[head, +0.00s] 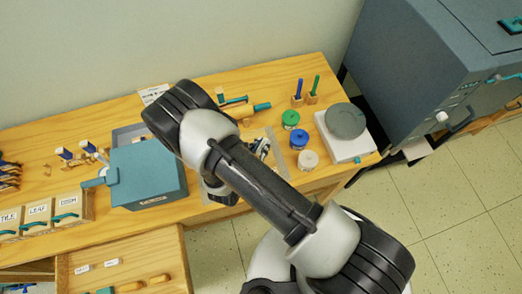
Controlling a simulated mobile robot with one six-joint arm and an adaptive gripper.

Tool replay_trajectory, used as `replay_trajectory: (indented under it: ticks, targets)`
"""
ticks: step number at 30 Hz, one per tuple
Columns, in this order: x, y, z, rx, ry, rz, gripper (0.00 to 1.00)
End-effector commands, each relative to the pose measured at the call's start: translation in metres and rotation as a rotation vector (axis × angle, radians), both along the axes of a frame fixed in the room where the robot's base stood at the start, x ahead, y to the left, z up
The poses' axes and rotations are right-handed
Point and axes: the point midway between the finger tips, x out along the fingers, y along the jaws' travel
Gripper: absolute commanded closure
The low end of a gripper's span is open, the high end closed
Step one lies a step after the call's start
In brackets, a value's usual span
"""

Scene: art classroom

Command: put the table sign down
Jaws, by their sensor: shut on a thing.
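My arm crosses the middle of the head view, and its bulky joints cover part of the wooden table (95,118). I cannot make out my gripper's fingers or anything held in them. A dark part shows under the arm by the table's front edge, too covered to identify. A small white card with faint print (153,93) is at the back of the table, just behind the arm's upper joint. It may be the table sign, but its print is too small to read. I cannot tell whether anything touches it.
A blue-grey box (148,173) stands left of the arm, with labelled drawers (38,218) further left. Green (290,119), blue (299,140) and white jars stand right of the arm. Beyond them a grey disc (345,121) sits on a white base. A grey cabinet (420,70) stands right.

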Motion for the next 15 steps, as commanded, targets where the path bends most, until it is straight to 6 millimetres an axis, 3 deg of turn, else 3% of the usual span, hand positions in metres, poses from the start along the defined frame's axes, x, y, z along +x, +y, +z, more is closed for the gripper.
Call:
replay_trajectory:
  ticks: [5,15]
  targets:
    - [0.0,0.0,-0.027,-0.001,0.001,0.0,0.95]
    - [0.0,0.0,-0.03,0.0,0.0,0.0,0.95]
